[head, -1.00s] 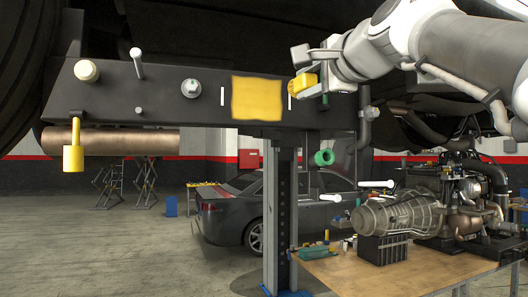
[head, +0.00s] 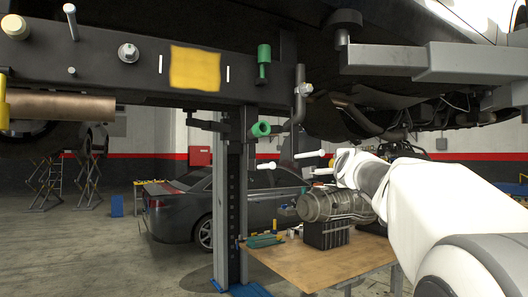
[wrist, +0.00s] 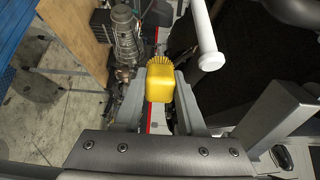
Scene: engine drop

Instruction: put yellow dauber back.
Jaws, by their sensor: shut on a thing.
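The yellow dauber (wrist: 160,84), a yellow block with a bristly end, is held between the two fingers of my gripper (wrist: 160,96) in the wrist view. In the head view my arm reaches in from the lower right, and its end is at the engine area; the fingers and dauber cannot be made out there. A white peg (wrist: 205,38) stands out near the dauber, up and to the right in the wrist view, apart from it. In the head view two white pegs (head: 266,166) (head: 308,154) stick out below the beam.
The dark beam (head: 120,60) bears a yellow patch (head: 195,68). A green tool (head: 263,62) hangs on it, with a green ring (head: 260,129) below. A wooden table (head: 315,265) carries a gearbox (head: 325,205). A grey lift arm (head: 430,62) crosses the upper right. A yellow piece (head: 4,105) shows at the left edge.

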